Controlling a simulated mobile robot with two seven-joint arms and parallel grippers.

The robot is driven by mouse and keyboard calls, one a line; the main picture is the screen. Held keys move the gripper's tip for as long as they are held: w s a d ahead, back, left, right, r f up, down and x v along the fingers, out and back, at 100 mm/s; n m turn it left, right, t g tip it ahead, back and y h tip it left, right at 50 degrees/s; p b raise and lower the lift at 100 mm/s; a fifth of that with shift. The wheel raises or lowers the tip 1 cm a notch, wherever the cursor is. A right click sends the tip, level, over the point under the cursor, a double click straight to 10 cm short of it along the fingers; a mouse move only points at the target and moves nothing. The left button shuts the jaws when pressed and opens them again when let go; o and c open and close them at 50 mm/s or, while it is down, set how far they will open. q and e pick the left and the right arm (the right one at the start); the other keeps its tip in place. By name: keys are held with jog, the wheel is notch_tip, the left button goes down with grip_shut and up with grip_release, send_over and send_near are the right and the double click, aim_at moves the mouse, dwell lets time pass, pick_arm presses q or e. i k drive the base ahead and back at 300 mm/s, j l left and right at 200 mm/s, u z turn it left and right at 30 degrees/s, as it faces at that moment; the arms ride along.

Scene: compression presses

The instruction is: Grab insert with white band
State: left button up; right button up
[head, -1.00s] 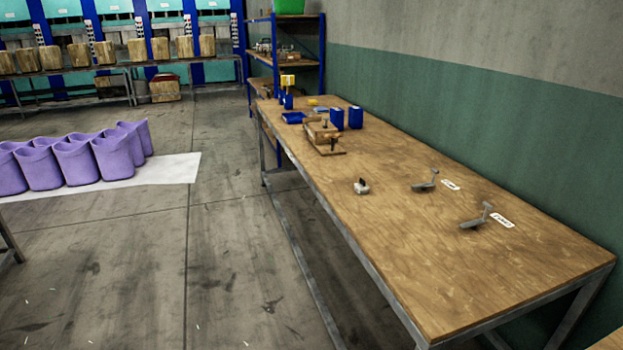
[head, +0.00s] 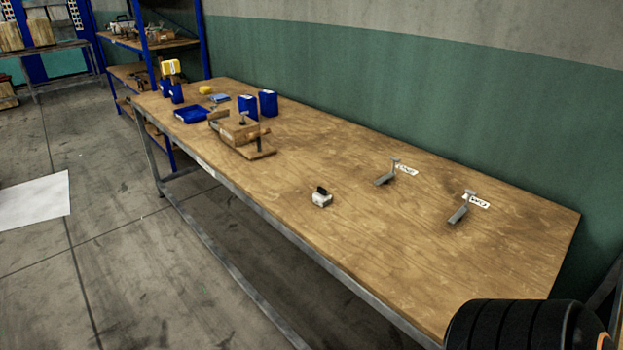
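Two grey metal inserts lie on the wooden table (head: 400,265). One grey insert (head: 386,178) lies nearer the middle, and the other grey insert (head: 459,213) lies farther right. Each has a small white label on the tabletop beside it, one label (head: 407,170) and the other label (head: 478,201). At this size I cannot tell whether either insert carries a white band. A small white block with a dark top (head: 321,199) stands to their left, near the front edge. Neither of my grippers is in view.
A wooden fixture with a clamp (head: 240,136) stands farther left on the table. Beyond it are blue containers (head: 248,107) and a blue tray (head: 190,115). A green and grey wall (head: 400,90) runs behind. The table's right end is mostly clear.

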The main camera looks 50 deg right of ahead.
aim_at(321, 197)
jog(key=i+j+z, duration=0.1)
jog(key=i+z, duration=0.25)
jog(key=z, duration=0.15)
jog(key=i+j+z, duration=0.2)
jog(key=i+z, duration=0.15)
jog(key=z, duration=0.15)
jog(key=i+j+z, duration=0.25)
jog(key=z, duration=0.25)
jog(key=i+j+z, duration=0.2)
jog(key=j+z, duration=0.3)
